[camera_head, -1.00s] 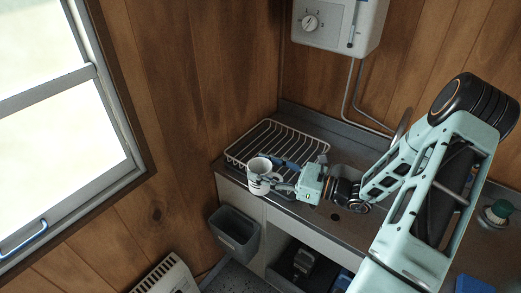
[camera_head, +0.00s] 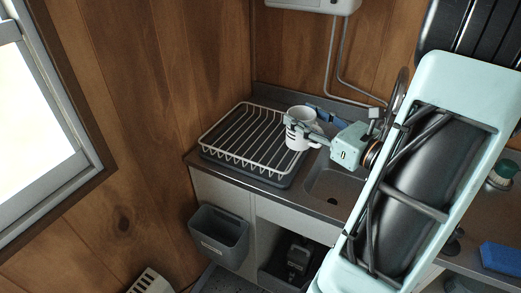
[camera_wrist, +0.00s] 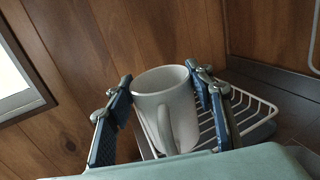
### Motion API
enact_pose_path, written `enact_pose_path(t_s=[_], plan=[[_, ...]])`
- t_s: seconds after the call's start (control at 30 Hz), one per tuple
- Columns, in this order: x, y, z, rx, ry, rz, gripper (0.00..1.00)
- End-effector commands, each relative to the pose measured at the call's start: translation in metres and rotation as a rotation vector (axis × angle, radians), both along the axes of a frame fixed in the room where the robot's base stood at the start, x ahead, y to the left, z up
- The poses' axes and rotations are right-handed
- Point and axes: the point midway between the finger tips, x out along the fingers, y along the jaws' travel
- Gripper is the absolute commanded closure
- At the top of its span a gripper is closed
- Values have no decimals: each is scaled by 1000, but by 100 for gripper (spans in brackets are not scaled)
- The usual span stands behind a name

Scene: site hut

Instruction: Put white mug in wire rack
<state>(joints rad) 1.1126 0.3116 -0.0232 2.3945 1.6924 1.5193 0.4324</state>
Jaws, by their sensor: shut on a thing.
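The white mug (camera_head: 297,137) is upright with its open top facing up. It is between the fingers of my gripper (camera_head: 304,128), which is shut on it. In the head view the mug overlaps the right end of the wire rack (camera_head: 237,143); I cannot tell whether it touches the rack. In the wrist view the mug (camera_wrist: 166,100) sits between the two blue-padded fingers (camera_wrist: 166,108), its handle toward the camera. The rack (camera_wrist: 262,112) shows behind and to the right of it. The rack is white wire on a dark tray, and most of it is empty.
The sink basin (camera_head: 338,190) is right of the rack. A grey bin (camera_head: 218,232) hangs on the cabinet front. A blue sponge (camera_head: 500,257) lies on the counter at the right. A wooden wall stands close behind the rack, and pipes (camera_head: 338,70) run above the counter.

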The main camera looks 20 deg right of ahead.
Motion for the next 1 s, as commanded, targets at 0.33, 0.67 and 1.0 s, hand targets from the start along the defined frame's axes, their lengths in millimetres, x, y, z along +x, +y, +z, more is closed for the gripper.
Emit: enact_pose_path(t_s=[0.33, 0.67, 1.0], plan=[[26, -4, -10, 5, 1, -32, 93], [98, 4, -54, 5, 3, -33, 93], [127, 6, -87, 1, 0, -36, 93]])
